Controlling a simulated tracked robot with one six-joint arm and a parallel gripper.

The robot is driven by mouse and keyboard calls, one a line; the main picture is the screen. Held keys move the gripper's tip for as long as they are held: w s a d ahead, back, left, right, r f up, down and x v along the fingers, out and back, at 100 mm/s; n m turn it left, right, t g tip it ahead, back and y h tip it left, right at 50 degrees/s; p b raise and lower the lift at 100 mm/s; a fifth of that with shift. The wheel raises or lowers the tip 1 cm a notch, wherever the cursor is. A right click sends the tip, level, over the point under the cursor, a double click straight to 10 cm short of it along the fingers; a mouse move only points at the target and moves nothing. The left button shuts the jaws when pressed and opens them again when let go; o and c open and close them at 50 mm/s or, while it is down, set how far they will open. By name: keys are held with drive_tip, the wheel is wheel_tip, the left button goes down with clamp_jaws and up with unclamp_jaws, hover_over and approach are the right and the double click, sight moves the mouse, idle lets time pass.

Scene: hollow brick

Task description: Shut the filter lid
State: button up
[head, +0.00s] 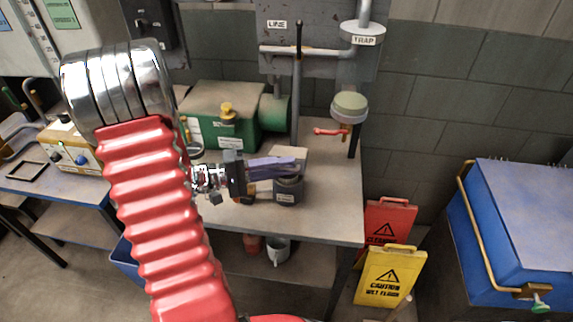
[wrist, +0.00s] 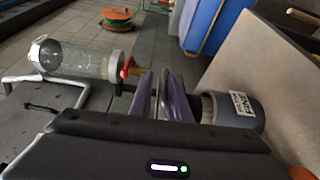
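My gripper (head: 292,166) reaches over the bench from the left, its purple fingers above a small grey labelled canister. The canister (head: 287,190), which seems to be the filter, stands upright on the bench. In the wrist view the canister (wrist: 238,112) shows beside my gripper (wrist: 163,98), its mouth towards the fingers and partly hidden by them. Contact with the canister is unclear.
The bench (head: 335,205) has free room right of the canister. A green machine (head: 215,115) stands behind, and a trap with a red handle (head: 330,132) hangs at the back right. A yellow caution sign (head: 388,276) and a blue cabinet (head: 515,215) stand to the right.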

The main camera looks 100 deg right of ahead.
drive_tip(key=w, duration=0.4)
drive_tip(key=w+a, duration=0.1)
drive_tip(key=w, duration=0.6)
drive_tip(key=shift+w+a, duration=0.3)
drive_tip(key=shift+w+a+r, duration=0.1)
drive_tip(key=shift+w, duration=0.3)
drive_tip(key=shift+w+a, duration=0.1)
drive_tip(key=shift+w, duration=0.15)
drive_tip(key=w+a+r+n+t+h, duration=0.25)
drive_tip(key=w+a+n+t, duration=0.55)
drive_tip(key=w+a+t, duration=0.95)
drive_tip(key=w+a+r+n+t+y, duration=0.1)
drive_tip(key=w+a+r+n+t, duration=0.1)
drive_tip(key=a, duration=0.6)
drive_tip(key=w+a+r+n+t+y, duration=0.1)
drive_tip(key=w+a+r+n+y, duration=0.1)
drive_tip(key=w+a, duration=0.3)
drive_tip(key=w+a+r+n+t+y, duration=0.2)
drive_tip(key=w+a+n, duration=0.1)
drive_tip(key=a, duration=0.7)
drive_tip(key=shift+w+a+r+n+t, duration=0.35)
drive_tip(key=shift+w+a+r+n, duration=0.05)
drive_tip(key=shift+w, duration=0.05)
